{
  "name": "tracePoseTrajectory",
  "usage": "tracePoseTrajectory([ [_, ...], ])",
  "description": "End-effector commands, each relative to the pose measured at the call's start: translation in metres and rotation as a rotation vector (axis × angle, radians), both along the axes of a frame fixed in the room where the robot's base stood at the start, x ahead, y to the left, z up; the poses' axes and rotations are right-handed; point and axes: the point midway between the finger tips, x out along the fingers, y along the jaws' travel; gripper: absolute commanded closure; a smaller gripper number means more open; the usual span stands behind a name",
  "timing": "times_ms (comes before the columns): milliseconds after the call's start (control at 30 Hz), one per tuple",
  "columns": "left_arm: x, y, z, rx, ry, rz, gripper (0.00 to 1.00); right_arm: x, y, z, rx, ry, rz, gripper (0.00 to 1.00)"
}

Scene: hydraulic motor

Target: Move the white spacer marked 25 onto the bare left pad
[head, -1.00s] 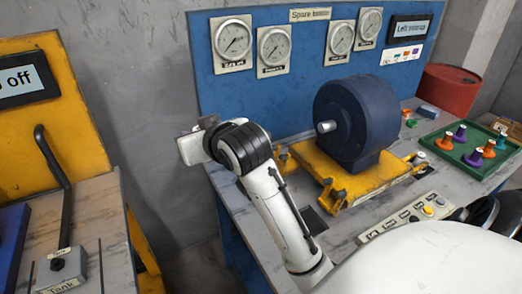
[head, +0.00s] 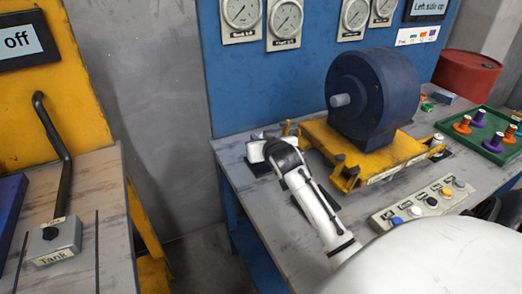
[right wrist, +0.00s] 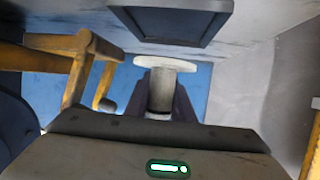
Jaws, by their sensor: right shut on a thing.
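In the right wrist view my right gripper (right wrist: 163,95) is shut on a pale, flanged spacer (right wrist: 165,64); no marking on it is readable. A dark square pad (right wrist: 175,22) lies just beyond the spacer's flange; whether they touch I cannot tell. In the head view the right gripper (head: 257,151) is low over the bench at the left of the yellow motor base (head: 345,160). Part of the dark left pad (head: 264,168) shows beside it. The spacer is not distinguishable there. My left gripper is not in view.
The dark blue motor (head: 375,100) stands on the yellow base right of my gripper. A small pale round piece (head: 437,141) is at the base's right end. A button panel (head: 425,203) and green tray (head: 480,140) lie further right. The bench's left edge is close.

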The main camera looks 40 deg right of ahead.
Motion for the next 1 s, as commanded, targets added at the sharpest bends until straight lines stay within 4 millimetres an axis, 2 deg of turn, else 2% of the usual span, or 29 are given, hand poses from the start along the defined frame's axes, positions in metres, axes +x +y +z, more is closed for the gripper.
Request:
tracePoseTrajectory([
  [300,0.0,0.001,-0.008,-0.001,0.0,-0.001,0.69,0.0,0.001,-0.038,-0.001,0.001,0.002,1.0],
  [667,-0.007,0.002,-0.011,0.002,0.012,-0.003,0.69,0.0,0.001,-0.041,-0.001,-0.001,0.001,1.0],
  [700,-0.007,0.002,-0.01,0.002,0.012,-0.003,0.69,0.0,0.001,-0.041,0.0,0.0,0.001,0.73],
  [767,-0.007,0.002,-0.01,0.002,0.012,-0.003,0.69,0.0,0.001,-0.041,0.0,0.0,0.001,0.63],
  [800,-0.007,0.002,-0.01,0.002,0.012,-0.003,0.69,0.0,0.001,-0.041,0.0,0.0,0.001,0.59],
  [1000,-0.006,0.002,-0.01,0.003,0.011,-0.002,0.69,0.0,0.001,-0.04,0.0,0.0,0.001,0.59],
])
